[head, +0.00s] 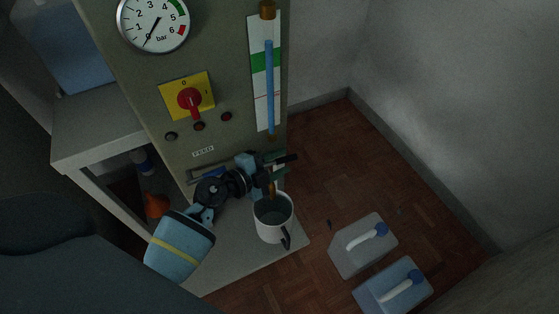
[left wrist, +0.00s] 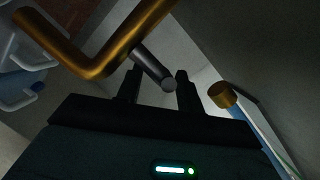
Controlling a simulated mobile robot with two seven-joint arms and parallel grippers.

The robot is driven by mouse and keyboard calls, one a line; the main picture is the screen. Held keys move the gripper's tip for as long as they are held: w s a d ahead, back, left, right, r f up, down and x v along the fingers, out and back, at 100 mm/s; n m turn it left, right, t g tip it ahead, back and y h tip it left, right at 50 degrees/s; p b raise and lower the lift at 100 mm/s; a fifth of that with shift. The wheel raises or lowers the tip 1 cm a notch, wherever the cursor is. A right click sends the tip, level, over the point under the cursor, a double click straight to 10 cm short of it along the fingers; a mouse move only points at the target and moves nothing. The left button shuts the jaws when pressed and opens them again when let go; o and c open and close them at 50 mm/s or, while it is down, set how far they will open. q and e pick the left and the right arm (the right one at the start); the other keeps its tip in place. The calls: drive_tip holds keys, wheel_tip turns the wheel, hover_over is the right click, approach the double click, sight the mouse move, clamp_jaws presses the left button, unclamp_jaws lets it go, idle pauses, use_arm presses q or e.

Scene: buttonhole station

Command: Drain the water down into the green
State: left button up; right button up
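The sight glass (head: 269,95) on the machine's front holds a blue water column. Its top stands above the green band (head: 260,61), near the upper brass fitting. My left gripper (head: 284,164) is at the drain valve below the glass. In the left wrist view its fingers (left wrist: 160,88) are open, spread on either side of a dark valve lever (left wrist: 152,66), with visible space around it. The lever sits by a bent brass pipe (left wrist: 110,55). A white mug (head: 268,232) stands upright under the brass spout and looks empty of visible water. My right gripper is not in view.
The panel bears a pressure gauge (head: 153,22) near zero, a red switch (head: 190,101) and several dark lamps. A shelf (head: 95,130) with a water tank is at left. The floor behind the canisters is clear.

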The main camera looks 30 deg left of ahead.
use_arm(q)
drive_tip(key=p+v, duration=0.2)
drive_tip(key=v, duration=0.5)
drive_tip(key=shift+s, duration=0.1)
